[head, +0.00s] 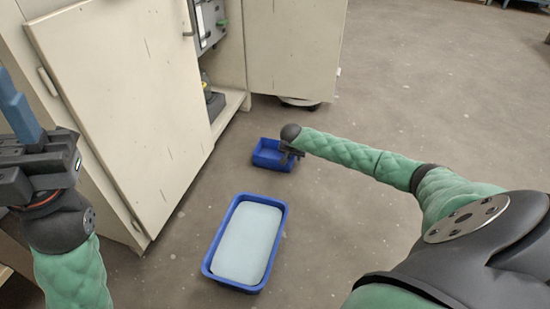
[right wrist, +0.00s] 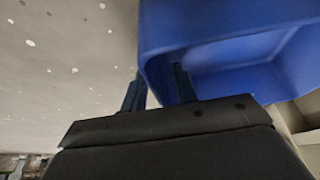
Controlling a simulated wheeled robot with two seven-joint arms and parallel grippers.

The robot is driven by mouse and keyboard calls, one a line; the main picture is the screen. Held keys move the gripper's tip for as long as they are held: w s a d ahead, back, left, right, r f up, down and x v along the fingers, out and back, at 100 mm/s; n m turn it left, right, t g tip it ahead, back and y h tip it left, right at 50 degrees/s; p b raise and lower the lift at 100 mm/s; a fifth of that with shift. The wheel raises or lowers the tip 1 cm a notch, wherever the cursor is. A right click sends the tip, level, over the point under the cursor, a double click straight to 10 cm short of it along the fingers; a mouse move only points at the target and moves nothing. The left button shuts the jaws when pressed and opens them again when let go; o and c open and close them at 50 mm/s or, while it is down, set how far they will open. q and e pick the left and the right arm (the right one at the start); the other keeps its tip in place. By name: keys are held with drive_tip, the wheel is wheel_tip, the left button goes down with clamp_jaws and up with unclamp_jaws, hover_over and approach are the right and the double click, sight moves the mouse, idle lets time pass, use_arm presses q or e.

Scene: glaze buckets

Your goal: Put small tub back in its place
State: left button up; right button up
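The small tub (head: 268,162) is blue, open-topped and looks empty. It is on or just above the floor by the cabinet; I cannot tell which. My right gripper (head: 293,151) is at its right rim. In the right wrist view, the tub (right wrist: 215,25) fills the upper right, and its wall is between the two fingers of the right gripper (right wrist: 160,90), one inside and one outside. The gripper looks shut on that wall. My left gripper (head: 20,110) is at the left edge, fingers up, away from the tub; its finger gap is not clear.
A larger blue tub (head: 211,254) with pale contents stands on the floor in front. A beige cabinet has an open door (head: 125,80) on the left and another (head: 292,50) behind the small tub. Dark items sit on its low shelf. The floor (head: 430,110) on the right is clear.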

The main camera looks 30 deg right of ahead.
drive_tip(key=shift+f, duration=0.25)
idle(0.6)
clamp_jaws()
